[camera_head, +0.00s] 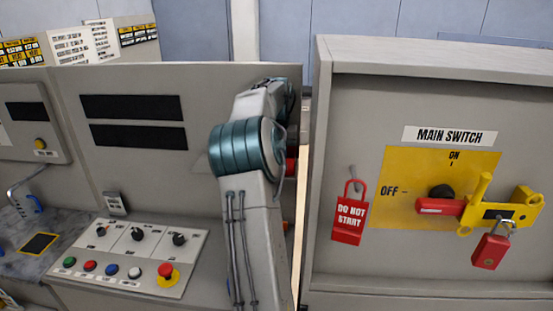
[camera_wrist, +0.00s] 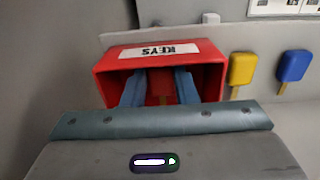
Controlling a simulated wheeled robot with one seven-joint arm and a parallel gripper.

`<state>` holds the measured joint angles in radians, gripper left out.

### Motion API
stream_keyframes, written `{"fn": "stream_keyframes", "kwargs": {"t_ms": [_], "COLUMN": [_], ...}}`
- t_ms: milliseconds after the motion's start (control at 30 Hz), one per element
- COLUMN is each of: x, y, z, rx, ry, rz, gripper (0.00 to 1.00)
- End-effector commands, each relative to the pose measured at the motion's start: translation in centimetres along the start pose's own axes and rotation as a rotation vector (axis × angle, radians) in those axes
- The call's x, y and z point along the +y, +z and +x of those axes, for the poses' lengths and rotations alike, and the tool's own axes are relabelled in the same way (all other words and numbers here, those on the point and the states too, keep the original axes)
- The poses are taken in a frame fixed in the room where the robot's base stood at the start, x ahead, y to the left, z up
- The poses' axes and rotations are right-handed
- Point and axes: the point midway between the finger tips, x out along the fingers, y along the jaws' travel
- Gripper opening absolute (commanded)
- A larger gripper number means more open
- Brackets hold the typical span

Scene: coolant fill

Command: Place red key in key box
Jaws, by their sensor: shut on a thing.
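The red key box (camera_wrist: 212,78), with an upside-down "KEYS" label, fills the upper middle of the wrist view. My gripper (camera_wrist: 159,74) reaches into its open front with its two blue fingers. It is shut on the red key (camera_wrist: 160,90), a dark reddish piece between the fingers, within the box opening. The inside of the box is shadowed, so I cannot tell whether the key touches its floor or back. In the head view my arm hides the gripper and the key; a bit of red (camera_head: 291,165) shows at the arm's right edge, perhaps the key box.
A yellow key (camera_wrist: 242,70) and a blue key (camera_wrist: 292,66) hang beside the box. In the head view, the main switch panel (camera_head: 340,262) with a red padlock (camera_head: 491,252) and a "DO NOT START" tag (camera_head: 349,220) stands right of my arm. A button console (camera_head: 125,258) is left.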

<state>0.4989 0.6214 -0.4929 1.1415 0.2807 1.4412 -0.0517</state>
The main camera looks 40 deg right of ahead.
Motion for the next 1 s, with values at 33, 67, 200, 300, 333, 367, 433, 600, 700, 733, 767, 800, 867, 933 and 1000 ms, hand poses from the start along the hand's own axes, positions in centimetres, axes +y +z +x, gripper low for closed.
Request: {"fn": "stream_keyframes", "kwargs": {"t_ms": [33,67,200,300,333,367,433,600,700,733,767,800,867,933,1000], "x": [0.0,0.0,0.0,0.0,0.0,0.0,0.0,0.0,0.0,0.0,0.0,0.0,0.0,0.0,0.0], "y": [0.0,0.0,0.0,0.0,0.0,0.0,0.0,0.0,-0.1,-0.1,-0.1,-0.1,-0.1,-0.1,-0.1], "z": [0.0,0.1,0.2,0.2,0.2,0.2,0.2,-0.3,-1.3,-1.7,-2.2,-3.0,-4.2,-5.5,-6.8], "rx": [0.0,0.0,-0.001,-0.001,-0.001,-0.001,0.0,0.001,0.003,0.003,0.004,0.003,0.003,0.004,0.002], "ry": [0.0,0.0,0.0,0.0,0.0,0.0,0.0,0.0,-0.001,-0.001,-0.001,-0.001,-0.001,-0.001,-0.001], "rz": [0.0,0.0,0.0,0.0,0.0,0.0,0.0,0.0,0.0,0.0,-0.001,-0.001,-0.001,0.0,0.001], "gripper": [0.01,0.01,0.43,0.48,0.48,0.48,0.48,0.48,0.48,0.48,0.48,0.48,0.48,0.48,0.48]}}
